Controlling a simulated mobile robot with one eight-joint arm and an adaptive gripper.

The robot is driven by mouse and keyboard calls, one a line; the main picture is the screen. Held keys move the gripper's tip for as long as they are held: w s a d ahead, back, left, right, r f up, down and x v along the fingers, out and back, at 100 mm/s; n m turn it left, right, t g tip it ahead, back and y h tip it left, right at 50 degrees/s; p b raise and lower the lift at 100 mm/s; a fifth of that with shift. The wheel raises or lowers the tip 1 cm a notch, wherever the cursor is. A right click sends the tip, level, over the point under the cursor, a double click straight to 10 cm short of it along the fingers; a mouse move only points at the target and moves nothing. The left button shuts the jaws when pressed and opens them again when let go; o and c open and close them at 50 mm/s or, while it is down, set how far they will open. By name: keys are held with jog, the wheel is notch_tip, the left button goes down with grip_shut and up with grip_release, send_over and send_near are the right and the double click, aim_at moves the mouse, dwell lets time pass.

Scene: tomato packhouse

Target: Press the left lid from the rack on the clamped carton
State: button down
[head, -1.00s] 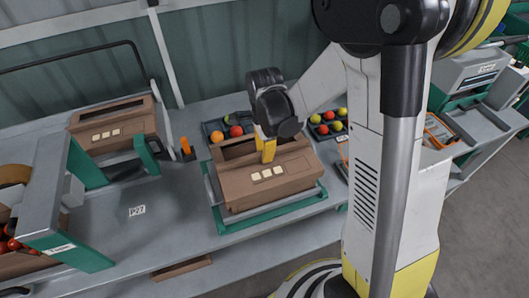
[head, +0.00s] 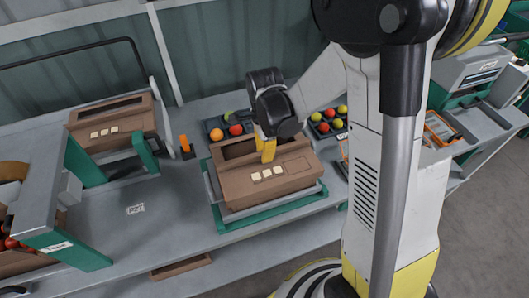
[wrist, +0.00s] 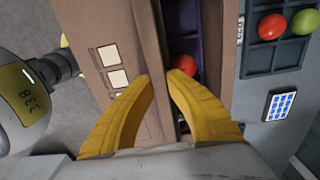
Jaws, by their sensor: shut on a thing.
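The clamped carton (head: 237,205) sits in a green and grey fixture (head: 270,212) at the middle of the bench. A brown lid (head: 285,182) with three pale squares and a dark opening behind them lies over it; I cannot tell whether it is fully seated. My gripper (head: 267,158) is shut on the lid at the edge of the opening. In the wrist view, the yellow fingertips of my gripper (wrist: 161,78) pinch a brown strip of the lid (wrist: 135,45). A red tomato (wrist: 184,65) shows through the opening. Another similar brown lid (head: 128,122) leans on the rack (head: 85,162) at left.
Trays of coloured tomatoes (head: 215,130) stand behind the carton. An orange upright part (head: 184,144) stands between rack and fixture. A grey and green stand (head: 48,205) is at the left front.

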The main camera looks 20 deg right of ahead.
jog(key=shift+f+b, duration=0.45)
jog(key=shift+f, duration=0.05)
dwell(0.3)
jog(key=c, duration=1.4)
grip_release()
jog(key=shift+c, duration=0.4)
jog(key=shift+c, duration=1.3)
jog(key=shift+r, duration=0.1)
jog(key=shift+r+p, duration=2.9)
jog(key=shift+r, duration=1.1)
